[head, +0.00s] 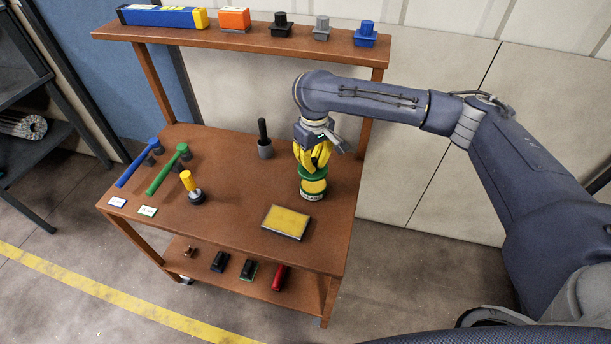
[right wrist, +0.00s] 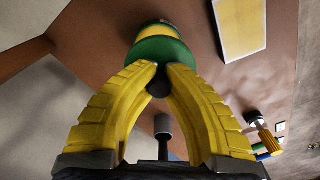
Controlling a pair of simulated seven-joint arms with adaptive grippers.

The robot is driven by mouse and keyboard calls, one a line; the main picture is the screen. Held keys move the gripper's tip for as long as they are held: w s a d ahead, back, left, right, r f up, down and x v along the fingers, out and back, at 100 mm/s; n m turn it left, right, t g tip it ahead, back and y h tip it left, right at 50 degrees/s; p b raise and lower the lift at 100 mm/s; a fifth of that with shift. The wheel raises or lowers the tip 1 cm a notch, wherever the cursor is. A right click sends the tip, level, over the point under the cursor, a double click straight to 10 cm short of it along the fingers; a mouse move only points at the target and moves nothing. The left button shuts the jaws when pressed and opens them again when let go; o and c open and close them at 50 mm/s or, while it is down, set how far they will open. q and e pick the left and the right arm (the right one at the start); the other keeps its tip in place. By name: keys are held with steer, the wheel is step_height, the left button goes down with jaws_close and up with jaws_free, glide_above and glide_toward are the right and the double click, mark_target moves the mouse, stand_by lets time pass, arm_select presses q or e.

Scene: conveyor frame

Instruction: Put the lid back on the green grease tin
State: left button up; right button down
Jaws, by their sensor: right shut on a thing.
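The grease tin (head: 313,187) stands upright near the right edge of the brown table, with a yellow band and a green lower part. The green lid (head: 312,171) is directly over the tin; I cannot tell whether it rests on it or hovers slightly above. My right gripper (head: 314,164) points down from above, its yellow fingers shut on the lid's dark knob. In the right wrist view the fingers (right wrist: 160,78) close around that knob, with the green lid (right wrist: 160,49) just beyond and the tin's yellow band (right wrist: 160,32) partly hidden behind it. My left gripper is not in view.
A yellow-topped pad (head: 287,222) lies in front of the tin. A dark-handled tool (head: 264,142) stands behind left, a yellow-handled one (head: 189,185) farther left, beside green and blue hammers. An upper shelf (head: 240,38) holds several parts. The table's middle is clear.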

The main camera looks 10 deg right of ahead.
mark_target(313, 183)
steer(key=shift+d+f, duration=0.2)
steer(key=shift+f, duration=2.95)
steer(key=shift+f, duration=0.25)
stand_by(0.3)
steer(key=c, duration=0.9)
jaws_free()
steer(key=shift+r, duration=0.15)
steer(key=shift+r, duration=3.35)
